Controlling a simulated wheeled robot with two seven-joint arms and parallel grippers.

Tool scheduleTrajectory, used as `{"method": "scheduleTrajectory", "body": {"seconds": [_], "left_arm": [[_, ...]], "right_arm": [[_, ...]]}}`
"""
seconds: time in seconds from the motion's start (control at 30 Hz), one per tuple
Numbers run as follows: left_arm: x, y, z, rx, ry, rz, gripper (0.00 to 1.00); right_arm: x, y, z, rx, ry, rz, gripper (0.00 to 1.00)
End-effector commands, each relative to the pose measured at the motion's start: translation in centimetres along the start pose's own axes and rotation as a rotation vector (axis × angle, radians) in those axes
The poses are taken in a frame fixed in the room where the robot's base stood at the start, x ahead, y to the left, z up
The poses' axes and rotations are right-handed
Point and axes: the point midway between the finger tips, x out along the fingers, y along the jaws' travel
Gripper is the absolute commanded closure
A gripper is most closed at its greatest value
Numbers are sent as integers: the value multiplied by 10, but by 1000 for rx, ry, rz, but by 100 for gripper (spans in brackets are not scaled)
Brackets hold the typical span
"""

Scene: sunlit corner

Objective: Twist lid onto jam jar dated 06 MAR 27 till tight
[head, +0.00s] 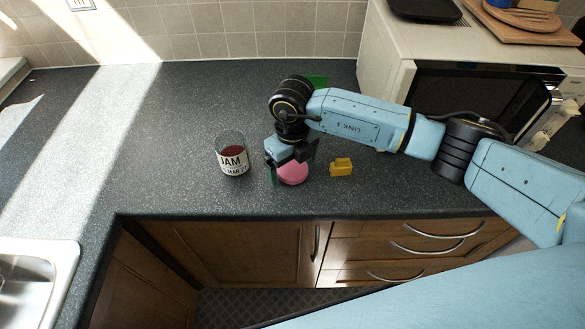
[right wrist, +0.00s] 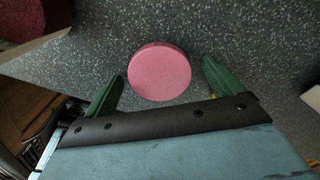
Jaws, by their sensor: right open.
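The jam jar (head: 232,155) stands upright and open on the dark counter. It is clear glass with dark red jam and a white label reading "JAM" and "MAR 27"; the day number is hard to read. Part of it shows at the top left of the right wrist view (right wrist: 32,18). The round pink lid (head: 293,175) lies on the counter right of the jar. My right gripper (head: 291,168) is over the lid, open. In the right wrist view the lid (right wrist: 159,72) sits between the green fingers, apart from both. My left gripper is not in view.
A small yellow block (head: 341,167) lies right of the lid. A green object (head: 318,80) is partly hidden behind my right arm. A microwave (head: 480,105) stands at the right. A sink (head: 40,285) is at the lower left. The counter left of the jar is clear.

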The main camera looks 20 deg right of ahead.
Motion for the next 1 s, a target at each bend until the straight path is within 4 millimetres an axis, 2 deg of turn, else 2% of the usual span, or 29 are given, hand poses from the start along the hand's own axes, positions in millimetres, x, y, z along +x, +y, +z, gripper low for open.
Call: {"method": "scheduleTrajectory", "body": {"seconds": [0.27, 0.63, 0.87, 1.0], "left_arm": [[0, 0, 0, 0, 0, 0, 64], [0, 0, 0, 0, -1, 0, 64], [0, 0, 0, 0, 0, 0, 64], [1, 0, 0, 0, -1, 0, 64]], "right_arm": [[0, 0, 0, 0, 0, 0, 8], [0, 0, 0, 0, -1, 0, 55], [-2, 0, 0, 0, -1, 0, 56], [-15, 0, 1, 0, -4, 0, 56]]}}
